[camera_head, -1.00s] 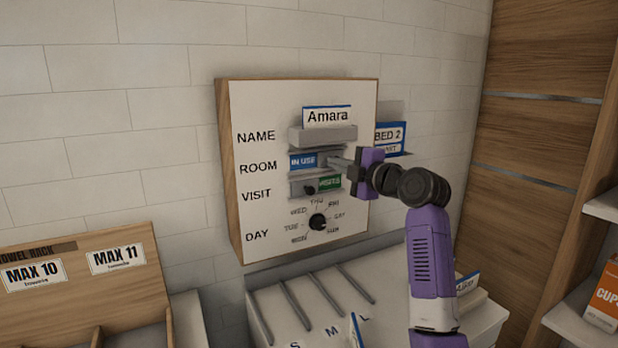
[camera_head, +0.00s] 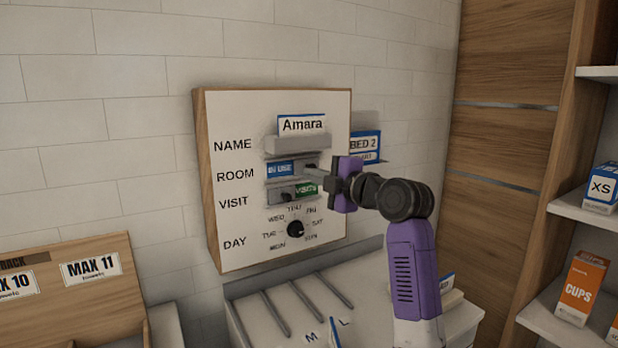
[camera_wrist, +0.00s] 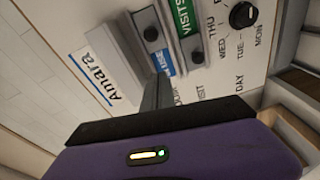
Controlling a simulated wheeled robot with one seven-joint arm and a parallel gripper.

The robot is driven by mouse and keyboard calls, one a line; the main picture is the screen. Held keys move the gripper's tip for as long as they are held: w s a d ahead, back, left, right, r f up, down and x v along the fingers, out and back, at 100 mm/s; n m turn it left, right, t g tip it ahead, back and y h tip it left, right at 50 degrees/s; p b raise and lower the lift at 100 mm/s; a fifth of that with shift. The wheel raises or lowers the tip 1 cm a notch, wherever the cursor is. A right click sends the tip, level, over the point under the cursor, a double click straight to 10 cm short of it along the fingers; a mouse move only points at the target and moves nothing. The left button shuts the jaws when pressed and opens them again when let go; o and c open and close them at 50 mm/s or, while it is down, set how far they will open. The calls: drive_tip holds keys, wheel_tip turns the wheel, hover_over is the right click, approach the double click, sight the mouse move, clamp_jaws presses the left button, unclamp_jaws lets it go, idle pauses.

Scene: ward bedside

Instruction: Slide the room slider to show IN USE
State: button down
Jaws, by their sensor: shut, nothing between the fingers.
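The white wall board (camera_head: 225,115) has rows NAME, ROOM, VISIT and DAY. Its room slider (camera_head: 280,170) shows a blue IN USE label at the left of the ROOM row. In the wrist view the blue label (camera_wrist: 164,64) shows partly, beside a dark round knob (camera_wrist: 151,34). My gripper (camera_head: 318,169) is shut and empty, its fingertips at the right side of the ROOM row; I cannot tell whether they touch the slider. The VISIT slider (camera_head: 305,189) below shows green VISITS.
An Amara card (camera_head: 302,125) stands in the NAME holder. A BED 2 sign (camera_head: 365,145) is behind my gripper at right. A day dial (camera_head: 295,228) sits low on the board. A slotted white counter (camera_head: 355,270) lies below, and shelves with boxes (camera_head: 582,285) stand at right.

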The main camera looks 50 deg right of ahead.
drive_tip(key=s, duration=0.4)
drive_tip(key=s+a+b, duration=0.1)
drive_tip(key=s, duration=0.1)
drive_tip(key=shift+r, duration=0.15)
idle(0.4)
